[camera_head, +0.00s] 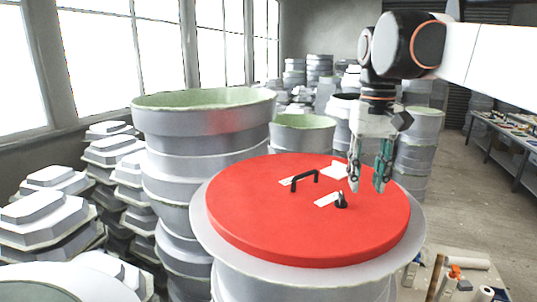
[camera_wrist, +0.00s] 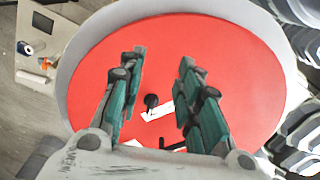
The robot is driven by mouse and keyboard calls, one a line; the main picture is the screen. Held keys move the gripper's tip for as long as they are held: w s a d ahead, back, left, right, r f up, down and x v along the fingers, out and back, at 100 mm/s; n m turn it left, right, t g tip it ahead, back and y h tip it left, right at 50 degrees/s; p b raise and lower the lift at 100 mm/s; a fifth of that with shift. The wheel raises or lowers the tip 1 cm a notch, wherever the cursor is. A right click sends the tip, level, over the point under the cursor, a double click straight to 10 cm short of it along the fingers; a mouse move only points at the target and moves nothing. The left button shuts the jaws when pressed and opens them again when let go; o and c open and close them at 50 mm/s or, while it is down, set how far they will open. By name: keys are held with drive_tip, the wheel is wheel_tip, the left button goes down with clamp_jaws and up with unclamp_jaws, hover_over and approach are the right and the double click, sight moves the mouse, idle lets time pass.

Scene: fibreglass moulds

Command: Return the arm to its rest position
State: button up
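My gripper (camera_head: 367,186) hangs from the arm at the upper right in the head view, fingers pointing down over the right part of a round red board (camera_head: 270,230). The knob also shows between the fingers in the wrist view (camera_wrist: 151,101). The handle is partly hidden there.
The board lies on a stack of grey moulds (camera_head: 300,285). Taller moulds (camera_head: 205,120) stand behind left, and white moulds (camera_head: 45,215) at far left. A bench (camera_head: 510,135) stands at right. A low surface with tools (camera_head: 455,280) is at bottom right. Open floor lies between.

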drive_tip(key=s+f+n+t, duration=0.1)
drive_tip(key=s+f+t, duration=0.6)
drive_tip(key=s+f, duration=1.2)
wheel_tip(320, 180, down, 32)
drive_tip(key=w+b, duration=0.1)
drive_tip(key=b, duration=2.9)
drive_tip(key=shift+w+f, duration=0.25)
drive_tip(key=shift+w, duration=0.15)
